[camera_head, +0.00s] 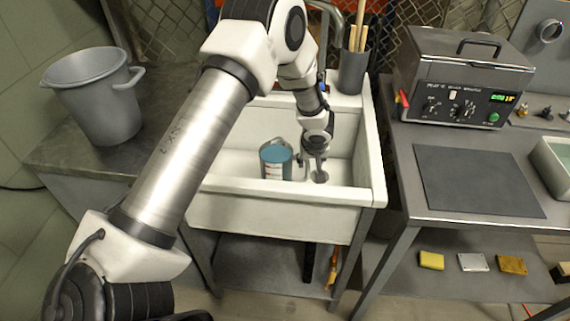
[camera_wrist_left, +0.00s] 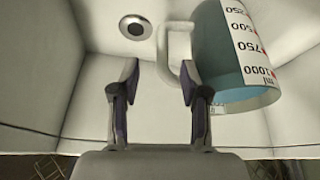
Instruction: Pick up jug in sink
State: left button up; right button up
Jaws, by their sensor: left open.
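The jug (camera_head: 276,163) stands in the white sink (camera_head: 270,214). It has blue contents or a blue inside, and a printed scale. In the left wrist view the jug (camera_wrist_left: 232,55) is at the upper right, with its pale handle (camera_wrist_left: 164,52) turned toward the fingers. My left gripper (camera_head: 311,169) is inside the sink, just right of the jug. In the wrist view it is open (camera_wrist_left: 160,82), with the handle near the gap between its fingertips. I cannot tell whether they touch it. My right gripper is not in view.
A tap (camera_head: 333,25) and a dark holder with wooden handles (camera_head: 353,74) stand behind the sink. A grey bucket (camera_head: 95,98) is on the left counter. A control box (camera_head: 463,85) and dark mat (camera_head: 475,180) are on the right table. The drain (camera_wrist_left: 135,27) is uncovered.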

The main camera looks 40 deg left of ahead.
aim_at(308, 166)
pick_arm(q)
jog(key=shift+a+f+p, duration=0.2)
jog(key=shift+f+p, duration=0.2)
jog(key=shift+f, duration=0.15)
jog(key=p+x, duration=0.2)
jog(key=x, duration=0.3)
jog(key=shift+w+a+f, duration=0.2)
jog(key=shift+w, duration=0.05)
jog(key=shift+w+a+f, duration=0.1)
jog(key=shift+f, duration=0.25)
grip_shut()
jog(key=shift+r, duration=0.1)
